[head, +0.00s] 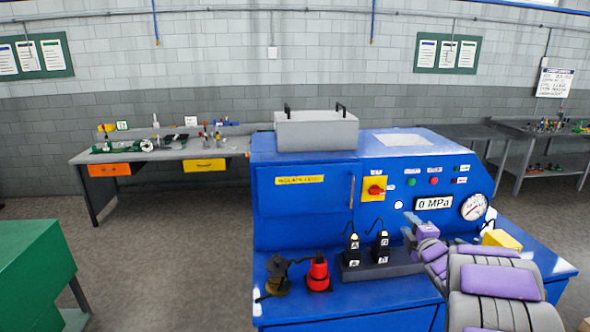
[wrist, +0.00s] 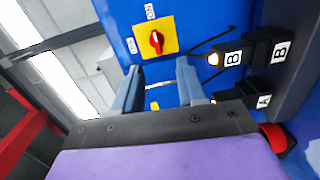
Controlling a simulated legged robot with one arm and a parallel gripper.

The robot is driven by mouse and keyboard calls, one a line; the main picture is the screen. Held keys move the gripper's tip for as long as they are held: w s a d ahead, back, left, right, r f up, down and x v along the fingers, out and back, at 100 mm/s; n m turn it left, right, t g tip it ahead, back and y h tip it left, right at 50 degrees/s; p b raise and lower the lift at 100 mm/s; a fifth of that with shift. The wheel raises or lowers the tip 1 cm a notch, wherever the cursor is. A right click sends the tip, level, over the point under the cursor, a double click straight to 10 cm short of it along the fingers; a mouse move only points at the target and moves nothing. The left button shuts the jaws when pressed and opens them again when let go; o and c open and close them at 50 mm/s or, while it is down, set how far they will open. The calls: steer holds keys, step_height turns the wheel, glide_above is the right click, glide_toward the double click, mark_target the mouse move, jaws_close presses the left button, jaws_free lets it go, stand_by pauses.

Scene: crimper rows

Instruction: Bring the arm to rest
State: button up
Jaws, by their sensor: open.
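My arm reaches in from the lower right of the head view, in grey and purple. My gripper (head: 408,233) is in front of the blue machine (head: 305,215), just right of two black plugs. In the wrist view my gripper (wrist: 158,76) is open, its two blue-grey fingers apart with nothing between them. Beyond the fingers are the machine's blue panel and a red rotary switch (wrist: 156,41) on a yellow plate. The fingers look small and partly hidden in the head view.
The black plugs (head: 352,250) marked A and B stand in a dark holder (head: 385,268) close by. A red connector (head: 318,273) and a yellow block (head: 502,239) are on the machine's ledge. A pressure gauge (head: 473,207) is behind the arm.

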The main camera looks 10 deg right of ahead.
steer(key=s+a+f+m+g+b, duration=0.1)
steer(key=s+a+f+m+g, duration=0.2)
steer(key=s+a, duration=0.6)
steer(key=s+a+f+m+g, duration=0.2)
steer(key=s+a+m+g, duration=0.6)
steer(key=s, duration=1.7)
steer(key=s+a+f+m+g+b, duration=0.1)
steer(key=s+a+f+m+g, duration=0.2)
steer(key=s, duration=1.5)
steer(key=a+m+g, duration=0.3)
steer(key=a+g, duration=0.2)
steer(key=a, duration=0.2)
steer(key=shift+a+f+b, duration=0.25)
steer(key=shift+f+b, duration=0.1)
steer(key=shift+c, duration=0.3)
